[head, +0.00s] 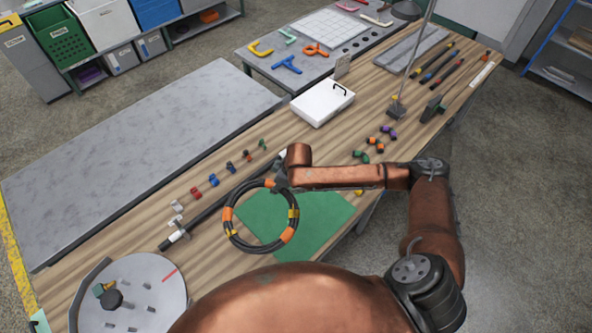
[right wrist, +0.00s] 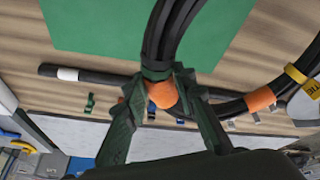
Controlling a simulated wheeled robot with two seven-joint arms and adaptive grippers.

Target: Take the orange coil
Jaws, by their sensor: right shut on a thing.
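The orange coil (head: 288,235) is a ring of black hose with orange bands and yellow tags. In the head view it appears in front of the green mat (head: 318,212) and the wooden table. My right gripper (head: 280,182) is shut on the far upper right part of the ring. In the right wrist view, the coil's black hose (right wrist: 172,35) runs between the dark green fingers of my right gripper (right wrist: 160,95), at an orange band. The height of the coil over the table is hard to tell. My left gripper is not in view.
A straight black hose (head: 215,208) lies behind the coil, with a row of small coloured clips beyond it. A round grey plate with pegs (head: 150,285) is at the near left. A white box (head: 322,101) and a metal stand (head: 397,108) are farther back.

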